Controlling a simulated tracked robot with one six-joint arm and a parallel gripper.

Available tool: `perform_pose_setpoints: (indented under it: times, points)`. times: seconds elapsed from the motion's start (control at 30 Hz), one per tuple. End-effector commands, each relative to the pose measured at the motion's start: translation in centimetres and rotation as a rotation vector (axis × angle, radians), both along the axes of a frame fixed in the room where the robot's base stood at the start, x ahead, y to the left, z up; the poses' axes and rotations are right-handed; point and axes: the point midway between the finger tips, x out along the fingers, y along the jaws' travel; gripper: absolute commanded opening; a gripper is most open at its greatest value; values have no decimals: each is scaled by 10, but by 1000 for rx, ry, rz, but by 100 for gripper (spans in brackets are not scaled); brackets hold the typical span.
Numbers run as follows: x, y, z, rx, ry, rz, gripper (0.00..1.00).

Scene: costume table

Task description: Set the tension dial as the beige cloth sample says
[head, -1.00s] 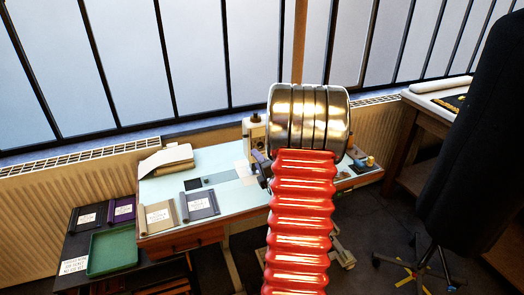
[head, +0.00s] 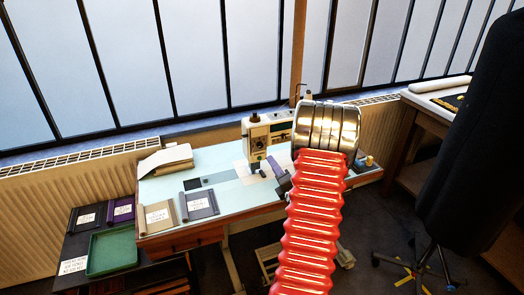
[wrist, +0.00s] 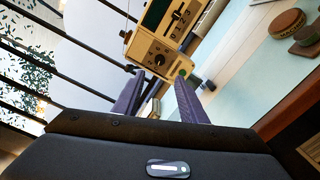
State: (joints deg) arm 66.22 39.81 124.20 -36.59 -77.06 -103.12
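The beige cloth sample (head: 159,216) lies at the near left of the pale blue table, with a white label too small to read. The cream sewing machine (head: 257,137) stands at the table's back. In the wrist view its end face carries a round black dial (wrist: 159,59) with marks around it, a slider (wrist: 176,15) with a scale and a green button (wrist: 182,73). My gripper (head: 269,166) is in front of the machine. In the wrist view my gripper (wrist: 157,76) has its two purple-grey fingers apart, with nothing between them and the dial just beyond the tips.
A grey sample (head: 199,204) lies beside the beige one. Purple (head: 123,210) and dark (head: 86,217) samples and a green tray (head: 112,252) are on a low dark stand at left. A folded cloth (head: 166,159) lies at the back. A black form (head: 470,140) stands at right.

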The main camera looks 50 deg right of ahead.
Motion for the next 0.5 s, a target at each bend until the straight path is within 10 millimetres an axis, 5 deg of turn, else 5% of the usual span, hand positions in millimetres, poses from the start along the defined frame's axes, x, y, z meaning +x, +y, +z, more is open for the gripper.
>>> perform_pose_setpoints:
  times: [0.5]
  points:
    - [67, -39, 0, 0, -2, 2, 38]
